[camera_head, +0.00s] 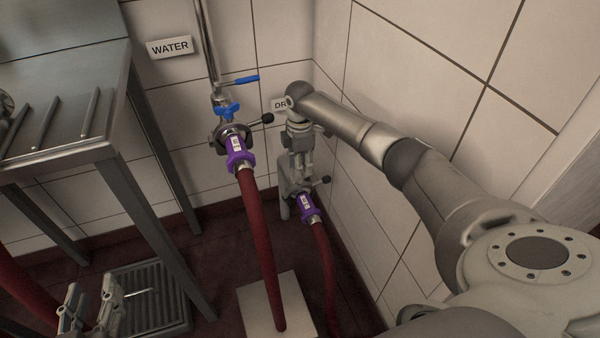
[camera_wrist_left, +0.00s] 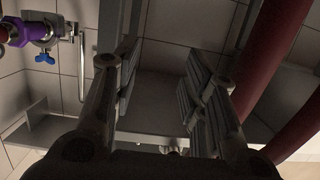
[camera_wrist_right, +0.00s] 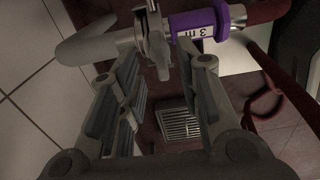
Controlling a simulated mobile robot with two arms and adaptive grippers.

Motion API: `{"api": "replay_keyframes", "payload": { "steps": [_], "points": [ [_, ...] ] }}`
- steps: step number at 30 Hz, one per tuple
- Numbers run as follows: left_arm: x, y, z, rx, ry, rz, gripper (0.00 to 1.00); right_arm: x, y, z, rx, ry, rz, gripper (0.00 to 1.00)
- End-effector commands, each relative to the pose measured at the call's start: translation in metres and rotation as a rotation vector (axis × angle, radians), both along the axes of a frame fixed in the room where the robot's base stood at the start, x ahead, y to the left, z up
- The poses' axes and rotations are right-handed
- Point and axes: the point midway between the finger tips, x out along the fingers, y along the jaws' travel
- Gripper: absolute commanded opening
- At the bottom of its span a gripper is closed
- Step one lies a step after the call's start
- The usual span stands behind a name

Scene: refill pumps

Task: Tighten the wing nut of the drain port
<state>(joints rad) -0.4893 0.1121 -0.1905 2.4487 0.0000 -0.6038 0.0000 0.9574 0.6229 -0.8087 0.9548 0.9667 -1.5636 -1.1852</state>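The drain port is low in the corner, with a purple hose coupling (camera_head: 305,207) on a red hose; its "DR" sign is partly hidden by my right arm. In the right wrist view, a grey metal wing nut (camera_wrist_right: 157,50) sits on the clamp beside the purple coupling (camera_wrist_right: 200,30). My right gripper (camera_head: 300,168) points down just above this port. Its fingers (camera_wrist_right: 165,85) are apart, with the wing nut ahead of the gap; contact cannot be told. My left gripper (camera_head: 90,305) is open and empty at the lower left, far from the port.
The water port, with a blue wing nut (camera_head: 229,111), a purple coupling (camera_head: 239,153) and a red hose (camera_head: 262,240), is left of the drain port. A steel table (camera_head: 75,150) stands left. A floor grate (camera_head: 155,300) and a pale block (camera_head: 250,300) are below. Tiled walls close the corner.

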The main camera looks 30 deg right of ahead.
Motion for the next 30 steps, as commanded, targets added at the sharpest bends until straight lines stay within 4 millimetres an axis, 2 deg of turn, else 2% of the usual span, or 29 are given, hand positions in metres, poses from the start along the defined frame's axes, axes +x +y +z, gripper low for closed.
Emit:
{"api": "replay_keyframes", "payload": {
  "steps": [13,24,30],
  "points": [
    [0.009,-0.012,0.063,-0.088,-0.343,-0.022,0.40,0.000,0.000,-0.015,0.000,0.000,0.000,0.32],
    [-0.003,-0.016,0.112,-0.161,-0.612,-0.038,0.40,0.000,0.000,-0.024,0.000,0.000,0.000,0.32],
    [-0.010,-0.016,0.128,-0.184,-0.698,-0.042,0.40,0.000,0.000,-0.027,0.000,0.000,0.000,0.32]
  ]
}}
